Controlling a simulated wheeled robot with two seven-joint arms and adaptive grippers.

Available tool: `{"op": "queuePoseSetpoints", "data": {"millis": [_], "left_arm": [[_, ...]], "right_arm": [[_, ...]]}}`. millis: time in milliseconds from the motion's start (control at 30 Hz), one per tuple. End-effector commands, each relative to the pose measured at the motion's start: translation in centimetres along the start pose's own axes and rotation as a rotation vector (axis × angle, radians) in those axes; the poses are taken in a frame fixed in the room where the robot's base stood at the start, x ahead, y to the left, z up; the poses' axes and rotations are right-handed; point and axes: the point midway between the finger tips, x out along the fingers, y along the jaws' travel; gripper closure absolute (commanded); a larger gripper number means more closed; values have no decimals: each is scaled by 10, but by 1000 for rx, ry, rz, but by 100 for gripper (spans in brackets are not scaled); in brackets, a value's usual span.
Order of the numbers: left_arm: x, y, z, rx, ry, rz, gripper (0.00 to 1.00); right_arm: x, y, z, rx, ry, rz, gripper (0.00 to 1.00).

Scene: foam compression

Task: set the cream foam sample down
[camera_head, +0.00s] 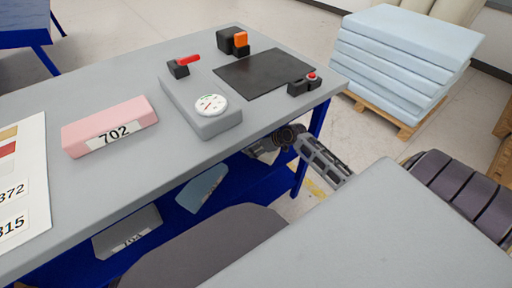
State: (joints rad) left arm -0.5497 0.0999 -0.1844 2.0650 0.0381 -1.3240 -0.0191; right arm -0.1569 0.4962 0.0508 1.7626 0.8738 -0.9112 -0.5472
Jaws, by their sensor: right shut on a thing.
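My right gripper (262,148) is low at the near right edge of the grey table, partly hidden beneath the tabletop. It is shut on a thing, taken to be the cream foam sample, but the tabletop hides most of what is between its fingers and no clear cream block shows. My left gripper is not in view. A pink foam block (110,122) labelled 702 lies on the tabletop (190,155).
The table holds a grey dial gauge unit (208,112), a black plate (264,72), a red-handled clamp (180,68) and a red-button box (304,85). On the blue lower shelf (248,178) lie a grey block (125,228) and a pale blue block (203,187). Foam sheets (400,60) are stacked behind.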

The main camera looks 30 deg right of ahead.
Motion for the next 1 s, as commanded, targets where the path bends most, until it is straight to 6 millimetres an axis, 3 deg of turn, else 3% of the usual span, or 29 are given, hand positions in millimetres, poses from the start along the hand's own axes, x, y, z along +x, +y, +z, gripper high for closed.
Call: {"op": "queuePoseSetpoints", "data": {"millis": [167, 433, 467, 600, 1000], "left_arm": [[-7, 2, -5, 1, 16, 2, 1], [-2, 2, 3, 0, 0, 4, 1], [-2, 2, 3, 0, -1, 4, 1], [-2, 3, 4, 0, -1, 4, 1], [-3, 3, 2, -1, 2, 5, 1]], "right_arm": [[2, 0, 2, 0, 2, 1, 35], [3, 0, 3, 0, 1, 1, 35], [3, 0, 3, 0, 1, 1, 18], [3, 0, 3, 0, 1, 1, 0], [3, 0, 2, 0, 1, 1, 0]]}}
